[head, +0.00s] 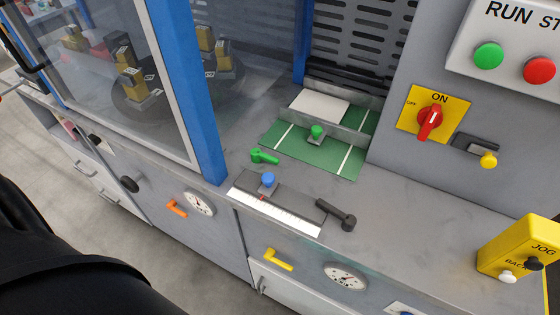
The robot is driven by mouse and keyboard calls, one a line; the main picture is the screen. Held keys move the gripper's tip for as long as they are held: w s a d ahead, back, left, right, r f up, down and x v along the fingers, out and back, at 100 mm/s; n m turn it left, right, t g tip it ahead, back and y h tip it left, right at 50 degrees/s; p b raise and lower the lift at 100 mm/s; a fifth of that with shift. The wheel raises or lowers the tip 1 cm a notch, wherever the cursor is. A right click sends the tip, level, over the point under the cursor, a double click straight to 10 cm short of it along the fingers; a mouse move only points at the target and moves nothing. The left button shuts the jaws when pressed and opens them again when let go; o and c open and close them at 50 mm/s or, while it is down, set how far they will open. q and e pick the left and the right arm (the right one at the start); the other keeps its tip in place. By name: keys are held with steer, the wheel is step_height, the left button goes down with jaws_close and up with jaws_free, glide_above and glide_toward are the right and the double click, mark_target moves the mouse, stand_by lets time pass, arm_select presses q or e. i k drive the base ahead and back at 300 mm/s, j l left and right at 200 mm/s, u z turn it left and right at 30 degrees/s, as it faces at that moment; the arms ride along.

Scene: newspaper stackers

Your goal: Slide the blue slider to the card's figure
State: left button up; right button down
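The blue slider (268,181) is a small knob near the left end of a dark track on the grey machine's ledge. A white scale (285,213) with fine tick marks runs along the track's front edge, and a small red pointer mark sits below the knob. The scale's figures are too small to read. I cannot make out a card with a readable figure. A blank white sheet (318,106) lies on the green plate behind. Neither of my grippers shows in the head view.
A green lever (264,156) and a green knob (317,132) are behind the slider. A yellow jog box (520,250) is at right. A blue-framed window (203,110) rises at left.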

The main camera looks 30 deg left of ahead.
mark_target(268, 184)
steer(key=k+j+u, duration=0.15)
steer(key=j+u, duration=0.35)
steer(key=k+j+u, duration=0.1)
steer(key=j+u, duration=0.2)
steer(key=u, duration=0.2)
steer(key=j+u, duration=0.5)
steer(key=l+z, duration=0.1)
steer(key=z, duration=1.4)
steer(key=i, duration=0.2)
